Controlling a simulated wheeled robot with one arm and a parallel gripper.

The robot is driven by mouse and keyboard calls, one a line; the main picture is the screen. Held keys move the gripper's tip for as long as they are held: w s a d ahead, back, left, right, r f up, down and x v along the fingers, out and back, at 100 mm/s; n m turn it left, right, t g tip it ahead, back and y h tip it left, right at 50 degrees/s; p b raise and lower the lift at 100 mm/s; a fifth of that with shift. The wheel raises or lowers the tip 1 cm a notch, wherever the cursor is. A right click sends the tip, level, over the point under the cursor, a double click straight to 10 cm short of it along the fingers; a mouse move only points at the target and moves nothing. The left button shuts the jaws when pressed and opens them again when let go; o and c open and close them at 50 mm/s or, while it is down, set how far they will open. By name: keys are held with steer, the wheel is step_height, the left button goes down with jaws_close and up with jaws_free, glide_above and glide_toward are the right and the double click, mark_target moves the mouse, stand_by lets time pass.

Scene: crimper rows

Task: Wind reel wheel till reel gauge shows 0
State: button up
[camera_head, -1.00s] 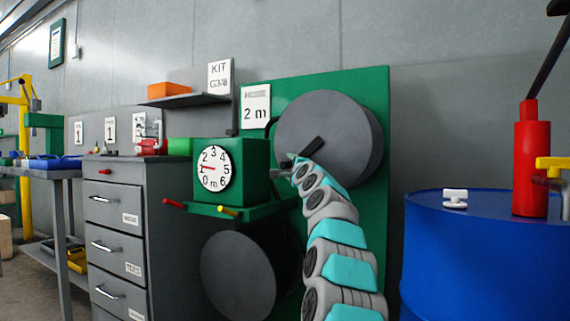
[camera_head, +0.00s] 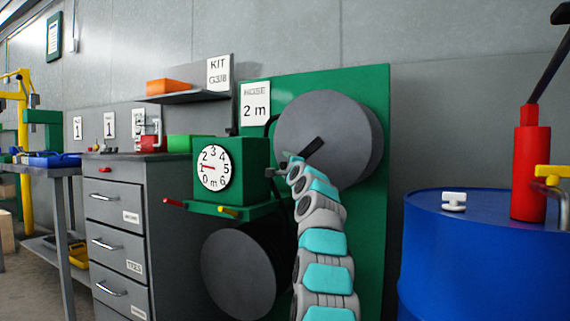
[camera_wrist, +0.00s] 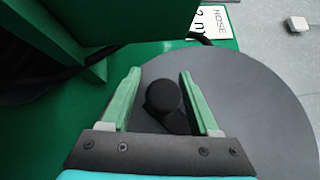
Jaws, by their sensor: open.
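The large grey reel wheel (camera_head: 332,125) is mounted on a green panel, and a black crank arm with a knob sits on its face. In the wrist view the round black knob (camera_wrist: 163,96) lies between the two green fingers of my gripper (camera_wrist: 160,75), with gaps on both sides. My gripper (camera_head: 291,158) is open at the wheel's lower left; its fingers are hard to make out in the head view. The reel gauge (camera_head: 214,168) is a white dial on a green box, numbered 0 to 6 in m. Its red needle points left, at about 1.
A "HOSE 2 m" sign (camera_head: 255,103) hangs left of the wheel. A dark disc (camera_head: 240,275) is lower down. A blue drum (camera_head: 470,260) stands at right.

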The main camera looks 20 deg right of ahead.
steer(key=shift+c, duration=0.3)
jaws_close()
stand_by(1.1)
